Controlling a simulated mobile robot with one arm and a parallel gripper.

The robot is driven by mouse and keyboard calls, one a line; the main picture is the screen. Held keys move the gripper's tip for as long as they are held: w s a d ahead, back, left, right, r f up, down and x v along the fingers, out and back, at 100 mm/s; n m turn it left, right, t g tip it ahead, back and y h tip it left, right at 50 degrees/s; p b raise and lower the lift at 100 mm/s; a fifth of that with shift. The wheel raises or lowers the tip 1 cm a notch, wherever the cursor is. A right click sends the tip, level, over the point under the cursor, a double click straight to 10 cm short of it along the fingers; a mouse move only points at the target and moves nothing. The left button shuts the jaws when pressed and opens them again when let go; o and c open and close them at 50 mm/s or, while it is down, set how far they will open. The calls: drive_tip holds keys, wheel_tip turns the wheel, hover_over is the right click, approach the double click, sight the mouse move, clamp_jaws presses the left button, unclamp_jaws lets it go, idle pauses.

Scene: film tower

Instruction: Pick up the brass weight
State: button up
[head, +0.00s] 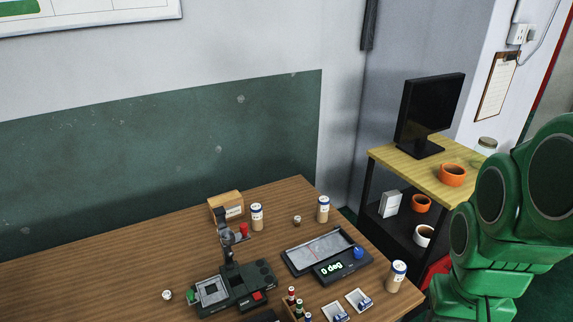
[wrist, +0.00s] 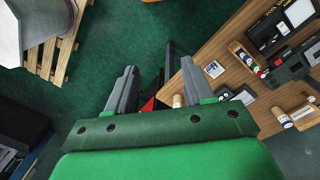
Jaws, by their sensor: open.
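I cannot clearly make out a brass weight. One small brownish object (head: 297,220) stands on the wooden table between two pale jars in the head view, and a small pale object (head: 167,295) lies near the left; both are too small to identify. My gripper (wrist: 158,85) is open and empty in the wrist view, its grey fingers spread above the green floor beside the table. In the head view my green arm is at the right, away from the table objects; the fingers do not show there.
The wooden table (head: 110,272) bears a dark instrument (head: 240,287), a tray device reading "0 deg" (head: 330,268), pale jars (head: 256,217) and small bottles. A shelf unit (head: 400,160) with a monitor (head: 428,115) and mugs stands right. A pallet (wrist: 48,55) lies on the floor.

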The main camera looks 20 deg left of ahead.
drive_tip(key=w+a+r+n+t+h, duration=0.15)
drive_tip(key=w+a+r+t, duration=0.35)
drive_tip(key=w, duration=0.8)
drive_tip(key=w+a+r+n+t, duration=0.15)
drive_tip(key=w+a+r, duration=0.25)
drive_tip(key=w+a, duration=0.55)
drive_tip(key=w+a+r+n+t+y, duration=0.1)
drive_tip(key=w+a+n, duration=0.15)
drive_tip(key=a, duration=0.75)
drive_tip(key=w+a+n+t+y, duration=0.15)
drive_tip(key=w+a, duration=0.25)
drive_tip(key=a, duration=0.6)
drive_tip(key=w+a+r+n+t, duration=0.1)
drive_tip(key=w+a+n+t, duration=0.15)
drive_tip(key=a, duration=0.75)
drive_tip(key=n+t+y, duration=0.2)
drive_tip(key=n+y, duration=0.2)
drive_tip(key=n, duration=2.6)
approach(166, 295)
drive_tip(key=shift+w+a+f, duration=0.2)
drive_tip(key=shift+w+f, duration=0.75)
drive_tip(key=shift+w, duration=0.2)
drive_tip(key=shift+a+r+x, duration=0.1)
drive_tip(key=shift+r+x, duration=0.1)
drive_tip(key=shift+x, duration=1.7)
drive_tip(key=shift+a+r+x, duration=0.15)
drive_tip(key=shift+x, duration=1.8)
drive_tip(key=shift+c, duration=0.2)
